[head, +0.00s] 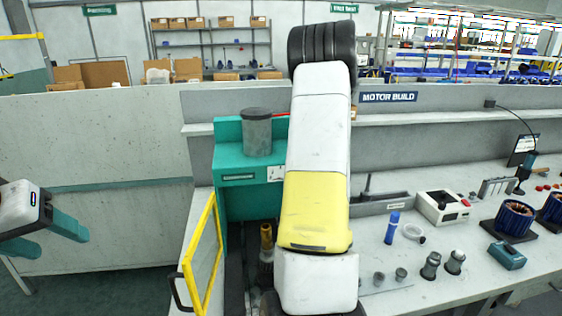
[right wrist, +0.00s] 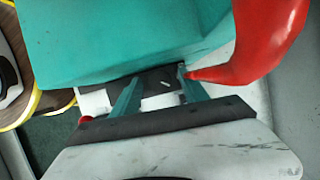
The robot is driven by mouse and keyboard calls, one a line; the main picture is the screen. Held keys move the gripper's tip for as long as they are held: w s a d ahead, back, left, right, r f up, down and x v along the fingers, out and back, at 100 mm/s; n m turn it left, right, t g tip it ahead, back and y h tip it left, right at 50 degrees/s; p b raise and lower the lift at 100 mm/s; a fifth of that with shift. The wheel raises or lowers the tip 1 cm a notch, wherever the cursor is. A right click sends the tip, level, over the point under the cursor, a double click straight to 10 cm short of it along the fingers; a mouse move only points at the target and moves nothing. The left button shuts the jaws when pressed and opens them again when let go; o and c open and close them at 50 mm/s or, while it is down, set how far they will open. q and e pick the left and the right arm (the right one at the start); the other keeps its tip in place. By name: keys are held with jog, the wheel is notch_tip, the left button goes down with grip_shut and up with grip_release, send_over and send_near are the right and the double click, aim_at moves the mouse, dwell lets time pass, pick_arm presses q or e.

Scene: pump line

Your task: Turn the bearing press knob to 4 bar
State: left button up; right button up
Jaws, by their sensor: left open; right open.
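The teal bearing press (head: 228,160) stands in the middle of the head view, with a grey cylinder (head: 257,135) on top. My right arm hides its right side, and the right gripper is hidden there. In the right wrist view the press's teal body (right wrist: 120,35) fills the top. My right gripper (right wrist: 156,88) is open below it. Between its fingers is a dark part with a short white mark (right wrist: 164,84), perhaps the knob; I cannot tell whether the fingers touch it. No scale is readable. My left gripper (head: 66,236) is open and empty at the far left.
A yellow-framed guard door (head: 202,258) stands open left of the press. A red curved part (right wrist: 255,45) lies close to the right finger in the right wrist view. The bench at right holds a blue bottle (head: 391,228), a white box (head: 442,207) and motor parts.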

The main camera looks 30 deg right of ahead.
grip_shut()
jog(key=n+g, duration=0.1)
jog(key=n, duration=0.2)
jog(key=shift+w, duration=0.1)
dwell(0.4)
grip_release()
jog(key=v, duration=0.7)
jog(key=shift+d+r, duration=0.25)
jog(key=shift+r, duration=0.05)
